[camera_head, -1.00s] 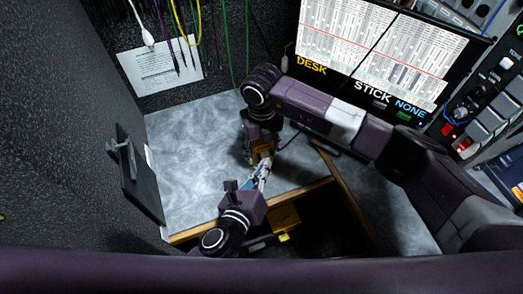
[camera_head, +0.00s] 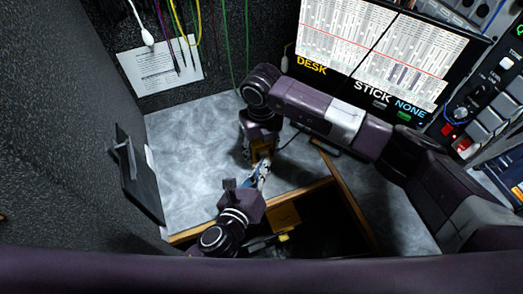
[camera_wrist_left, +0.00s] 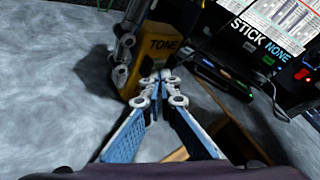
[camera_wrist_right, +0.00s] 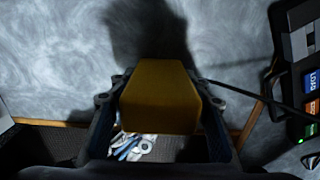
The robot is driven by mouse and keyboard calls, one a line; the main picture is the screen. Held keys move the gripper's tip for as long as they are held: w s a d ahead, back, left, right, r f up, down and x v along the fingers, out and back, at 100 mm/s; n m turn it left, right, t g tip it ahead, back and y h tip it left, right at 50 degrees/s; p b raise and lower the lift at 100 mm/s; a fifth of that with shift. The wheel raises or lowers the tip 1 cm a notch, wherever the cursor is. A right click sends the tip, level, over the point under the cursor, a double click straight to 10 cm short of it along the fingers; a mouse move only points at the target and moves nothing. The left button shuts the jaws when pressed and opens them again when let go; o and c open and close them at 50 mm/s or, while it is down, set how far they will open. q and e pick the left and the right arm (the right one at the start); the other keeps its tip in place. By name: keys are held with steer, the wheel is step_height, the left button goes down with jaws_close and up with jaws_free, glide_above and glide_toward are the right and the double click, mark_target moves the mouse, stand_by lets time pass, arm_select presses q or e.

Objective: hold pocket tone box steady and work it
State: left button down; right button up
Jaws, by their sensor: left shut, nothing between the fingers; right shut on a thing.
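The pocket tone box is a yellow block marked TONE (camera_wrist_left: 158,62) in the left wrist view. It also shows in the head view (camera_head: 262,149), partly hidden, and fills the middle of the right wrist view (camera_wrist_right: 160,98). My right gripper (camera_wrist_right: 160,112) is shut on it, one finger on each side, above the grey desktop. My left gripper (camera_wrist_left: 158,78) is shut and empty, its fingertips together close in front of the box's lower part. I cannot tell whether they touch it. In the right wrist view, my left fingers (camera_wrist_right: 132,147) show beyond the box.
The grey desktop (camera_head: 185,165) has a wooden edge and a dark opening at the front, with another yellow object (camera_head: 285,217) there. A screen (camera_head: 385,48) stands at the back right. A black panel (camera_head: 137,177) stands at left. The desktop's left part is clear.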

arm_select(q)
steer(key=shift+s+r, duration=0.1)
arm_select(e)
steer(key=shift+d+f, duration=0.1)
steer(key=shift+d, duration=0.05)
arm_select(q)
steer(key=shift+s+d, duration=0.4)
steer(key=shift+s, duration=0.55)
steer(key=shift+s+d, duration=0.4)
steer(key=shift+s, duration=0.55)
steer(key=shift+s+d, duration=0.4)
steer(key=shift+s, duration=0.55)
steer(key=shift+w, duration=0.1)
arm_select(e)
steer(key=o, duration=1.4)
steer(key=shift+c, duration=0.2)
steer(key=shift+r, duration=0.2)
step_height(320, 180, up, 12)
steer(key=shift+f, duration=0.1)
